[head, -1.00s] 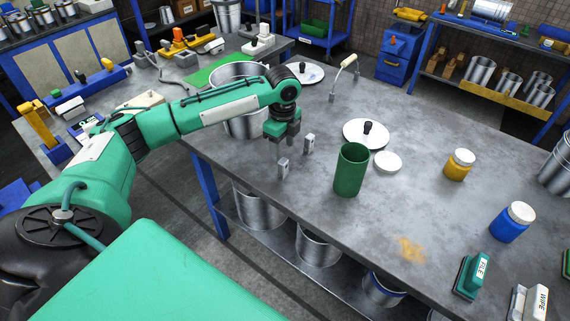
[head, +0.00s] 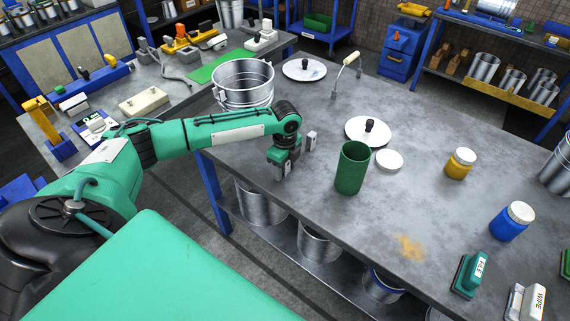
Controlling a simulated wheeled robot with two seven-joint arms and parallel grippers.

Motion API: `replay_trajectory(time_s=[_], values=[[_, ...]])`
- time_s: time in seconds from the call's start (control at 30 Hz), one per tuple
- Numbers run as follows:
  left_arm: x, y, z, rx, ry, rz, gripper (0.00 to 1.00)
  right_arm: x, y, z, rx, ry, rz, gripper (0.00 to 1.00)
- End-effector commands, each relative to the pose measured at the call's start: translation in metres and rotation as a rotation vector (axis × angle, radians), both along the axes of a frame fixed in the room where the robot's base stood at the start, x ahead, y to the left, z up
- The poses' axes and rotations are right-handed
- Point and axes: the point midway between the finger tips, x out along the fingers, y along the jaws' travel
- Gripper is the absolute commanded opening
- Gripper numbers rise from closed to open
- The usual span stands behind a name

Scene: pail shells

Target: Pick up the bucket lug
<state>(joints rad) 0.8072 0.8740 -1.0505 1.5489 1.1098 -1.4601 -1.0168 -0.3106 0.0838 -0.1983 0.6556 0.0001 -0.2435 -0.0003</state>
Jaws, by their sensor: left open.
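Two small grey lugs stand on the metal workbench (head: 430,205). The far lug (head: 311,141) stands upright and clear, just right of my left gripper. My left gripper (head: 284,170) points down at the near lug's place by the bench's front edge, with its fingers low by the table top. It is open. The near lug is mostly hidden by the fingers, and I cannot tell whether they touch it. The silver bucket (head: 243,85) stands behind my left forearm, its lower part hidden. My right gripper is not in view.
A green cylinder (head: 352,170) stands close to the right of my left gripper. Yellow (head: 459,165) and blue (head: 511,222) jars stand further right.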

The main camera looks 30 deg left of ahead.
Motion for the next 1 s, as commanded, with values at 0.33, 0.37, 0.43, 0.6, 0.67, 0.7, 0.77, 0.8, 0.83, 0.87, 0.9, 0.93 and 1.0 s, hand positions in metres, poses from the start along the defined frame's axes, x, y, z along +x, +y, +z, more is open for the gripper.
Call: replay_trajectory(time_s=[0.33, 0.37, 0.43, 0.6, 0.67, 0.7, 0.77, 0.8, 0.83, 0.87, 0.9, 0.93, 1.0], values=[[0.000, 0.000, 0.001, 0.000, 0.000, 0.000, 0.06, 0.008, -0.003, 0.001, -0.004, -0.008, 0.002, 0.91], [0.000, 0.000, 0.001, 0.000, 0.000, 0.000, 0.06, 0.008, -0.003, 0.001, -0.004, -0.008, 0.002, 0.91], [0.000, 0.000, 0.001, 0.000, 0.000, 0.000, 0.06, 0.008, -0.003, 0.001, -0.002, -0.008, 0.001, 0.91], [0.000, 0.000, 0.003, 0.000, -0.001, 0.000, 0.06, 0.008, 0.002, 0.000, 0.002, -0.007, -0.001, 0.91], [0.001, 0.000, 0.007, -0.001, -0.001, 0.000, 0.06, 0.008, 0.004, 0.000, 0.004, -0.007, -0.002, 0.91], [0.001, 0.000, 0.010, -0.001, -0.002, 0.000, 0.06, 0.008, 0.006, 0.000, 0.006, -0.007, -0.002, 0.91], [0.001, 0.000, 0.016, -0.001, -0.003, 0.000, 0.06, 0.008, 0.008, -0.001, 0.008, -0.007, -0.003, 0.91], [0.001, 0.000, 0.022, -0.001, -0.004, 0.001, 0.06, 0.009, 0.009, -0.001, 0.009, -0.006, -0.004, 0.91], [0.001, 0.000, 0.027, 0.000, -0.003, 0.000, 0.06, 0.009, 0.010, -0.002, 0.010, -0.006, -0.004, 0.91], [0.001, 0.000, 0.032, 0.000, -0.004, 0.000, 0.06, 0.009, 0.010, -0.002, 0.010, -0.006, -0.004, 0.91], [0.001, 0.000, 0.041, -0.001, -0.005, 0.000, 0.06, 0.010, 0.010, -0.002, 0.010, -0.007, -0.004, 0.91], [0.001, 0.000, 0.047, -0.001, -0.005, 0.001, 0.06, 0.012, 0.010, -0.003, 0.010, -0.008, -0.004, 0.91], [0.001, 0.000, 0.067, -0.001, -0.006, 0.000, 0.06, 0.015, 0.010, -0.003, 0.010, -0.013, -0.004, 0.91]])
